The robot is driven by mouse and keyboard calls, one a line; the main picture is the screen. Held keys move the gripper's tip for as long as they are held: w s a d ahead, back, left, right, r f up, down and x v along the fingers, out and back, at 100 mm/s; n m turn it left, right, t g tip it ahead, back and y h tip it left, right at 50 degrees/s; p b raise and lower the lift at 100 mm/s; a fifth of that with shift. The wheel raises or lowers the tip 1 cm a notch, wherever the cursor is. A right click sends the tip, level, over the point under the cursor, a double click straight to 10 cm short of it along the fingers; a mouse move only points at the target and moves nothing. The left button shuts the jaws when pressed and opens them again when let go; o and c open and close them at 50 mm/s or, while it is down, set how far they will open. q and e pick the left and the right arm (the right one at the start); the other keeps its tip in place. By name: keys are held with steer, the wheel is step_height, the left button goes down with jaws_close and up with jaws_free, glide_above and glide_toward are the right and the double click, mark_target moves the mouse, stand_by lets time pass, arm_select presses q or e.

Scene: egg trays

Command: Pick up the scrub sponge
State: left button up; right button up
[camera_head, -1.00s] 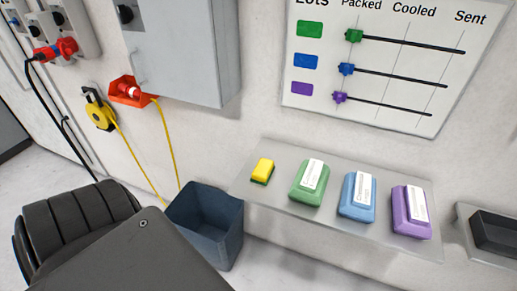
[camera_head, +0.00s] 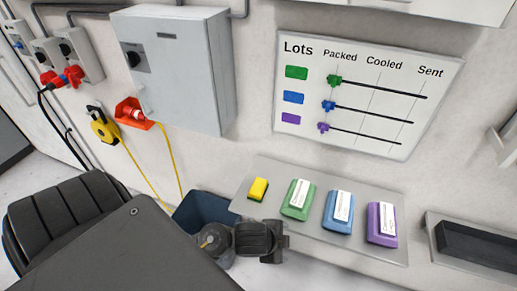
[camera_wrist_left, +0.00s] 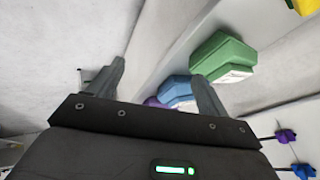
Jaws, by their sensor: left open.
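The scrub sponge (camera_head: 258,188), yellow with a dark green underside, lies at the left end of a grey wall shelf (camera_head: 330,235). In the left wrist view a yellow piece (camera_wrist_left: 306,6), probably the sponge, is cut off at the top right corner. My left gripper (camera_head: 280,242) is below and slightly right of the sponge in the head view, at the shelf's front left, apart from it. In the left wrist view its two fingers (camera_wrist_left: 163,85) are spread with nothing held. My right gripper is not in view.
Green (camera_head: 298,200), blue (camera_head: 338,211) and purple (camera_head: 382,223) labelled cartons stand right of the sponge on the shelf. A dark blue bin (camera_head: 190,213) is below left, partly hidden by my arm. A Lots board (camera_head: 360,140) and a grey cabinet (camera_head: 180,70) are on the wall.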

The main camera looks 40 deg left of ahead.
arm_select(q)
steer(key=w+d+r+m+t+h, duration=0.1)
steer(key=w+d+r+m, duration=0.1)
steer(key=w+r+m, duration=0.3)
steer(key=m+g+y, duration=0.3)
steer(key=m+y, duration=0.1)
steer(key=m, duration=1.1)
glide_toward(259, 186)
steer(key=shift+w+d+r, duration=0.15)
steer(key=shift+r, duration=0.1)
steer(key=shift+a+r, duration=0.1)
steer(key=shift+a, duration=0.1)
steer(key=shift+g, duration=0.3)
steer(key=b+x, duration=0.3)
steer(key=x, duration=0.2)
steer(key=shift+f+b, duration=0.35)
steer(key=shift+b, duration=0.05)
steer(key=shift+x, duration=2.1)
steer(key=shift+w+a+f, duration=0.15)
steer(key=shift+w+f, duration=0.05)
steer(key=shift+f, duration=0.2)
steer(key=c, duration=1.1)
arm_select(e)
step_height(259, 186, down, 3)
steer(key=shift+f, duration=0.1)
arm_select(q)
steer(key=shift+r, duration=0.1)
